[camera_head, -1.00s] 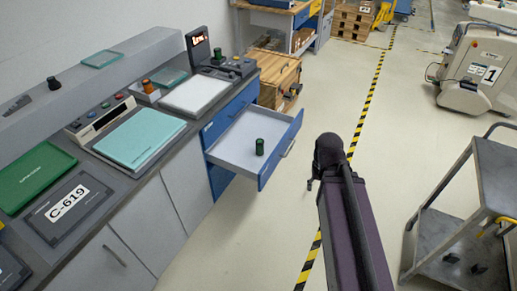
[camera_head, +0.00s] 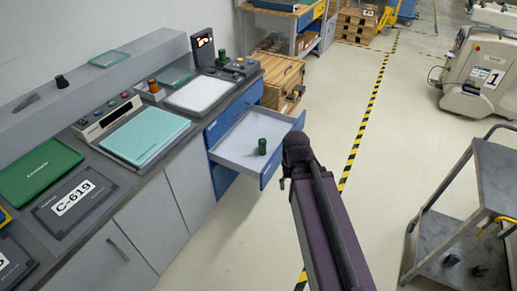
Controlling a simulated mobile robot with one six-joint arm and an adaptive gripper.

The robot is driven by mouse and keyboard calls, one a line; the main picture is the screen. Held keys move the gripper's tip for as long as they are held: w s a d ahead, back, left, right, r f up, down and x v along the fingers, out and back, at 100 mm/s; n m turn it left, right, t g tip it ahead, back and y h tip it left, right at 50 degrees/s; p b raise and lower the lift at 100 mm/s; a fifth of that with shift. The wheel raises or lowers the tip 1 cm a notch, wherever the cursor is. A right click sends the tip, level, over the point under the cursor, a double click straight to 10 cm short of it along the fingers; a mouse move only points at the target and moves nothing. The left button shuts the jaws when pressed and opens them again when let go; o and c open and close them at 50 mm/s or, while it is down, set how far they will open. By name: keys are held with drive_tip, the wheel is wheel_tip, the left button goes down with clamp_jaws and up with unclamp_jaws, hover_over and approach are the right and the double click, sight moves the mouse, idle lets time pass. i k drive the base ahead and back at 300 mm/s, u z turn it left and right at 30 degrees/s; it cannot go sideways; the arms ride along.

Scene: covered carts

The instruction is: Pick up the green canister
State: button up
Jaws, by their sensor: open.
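A small dark green canister (camera_head: 262,147) stands upright in the open drawer (camera_head: 236,152) of the blue cabinet, towards its front right end. Another green cylinder (camera_head: 222,58) stands on the counter by the control box. My gripper (camera_head: 283,184) shows small and dark at the end of my arm, just right of the drawer front and apart from the canister. My arm hides most of it, and nothing shows between its fingers.
The grey counter (camera_head: 100,199) on the left carries trays, panels and an orange-brown canister (camera_head: 153,86). A wooden crate (camera_head: 282,78) stands behind the drawer. A grey cart (camera_head: 490,180) stands at right. The floor between is clear.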

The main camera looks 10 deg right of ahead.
sight(263, 142)
drive_tip(key=z, duration=0.05)
drive_tip(key=i, duration=1)
drive_tip(key=u, duration=0.1)
